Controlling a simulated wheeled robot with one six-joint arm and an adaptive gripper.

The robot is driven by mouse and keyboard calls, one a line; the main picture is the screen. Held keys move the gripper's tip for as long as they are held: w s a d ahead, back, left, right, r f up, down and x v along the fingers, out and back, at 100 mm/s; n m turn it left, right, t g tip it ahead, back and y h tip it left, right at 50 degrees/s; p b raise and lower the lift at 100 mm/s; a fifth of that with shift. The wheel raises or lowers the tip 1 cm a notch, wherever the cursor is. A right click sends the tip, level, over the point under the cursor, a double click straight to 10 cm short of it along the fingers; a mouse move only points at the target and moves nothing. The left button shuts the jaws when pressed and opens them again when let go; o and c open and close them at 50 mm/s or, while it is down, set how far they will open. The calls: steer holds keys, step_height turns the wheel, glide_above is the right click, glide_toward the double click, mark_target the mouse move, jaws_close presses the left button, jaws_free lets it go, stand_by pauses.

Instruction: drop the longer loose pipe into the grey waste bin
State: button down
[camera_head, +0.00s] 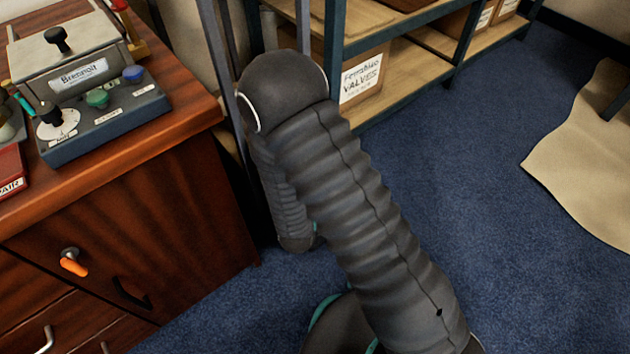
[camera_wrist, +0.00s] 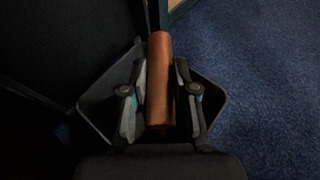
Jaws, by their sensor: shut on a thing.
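A copper-coloured pipe (camera_wrist: 160,75) shows in the wrist view, held between the two fingers of my gripper (camera_wrist: 162,98). The fingers are shut on it, one on each side. Below and around the pipe is a dark grey bin (camera_wrist: 97,103), its rim showing to the left and right of the fingers. The pipe appears to be over the bin's opening; its height above the bin floor cannot be told. In the head view my arm hides the gripper, the pipe and the bin. No other loose pipe shows.
A wooden cabinet (camera_head: 200,215) with a control box (camera_head: 105,115) on top stands at the left. A metal shelf (camera_head: 400,60) with a cardboard box (camera_head: 362,80) stands behind my arm. Blue carpet (camera_head: 500,230) is clear at the right, beside a beige sheet (camera_head: 585,165).

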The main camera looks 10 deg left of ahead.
steer(key=shift+f+b, duration=1.55)
steer(key=shift+f, duration=1.35)
steer(key=c, duration=0.8)
jaws_free()
steer(key=shift+v, duration=6)
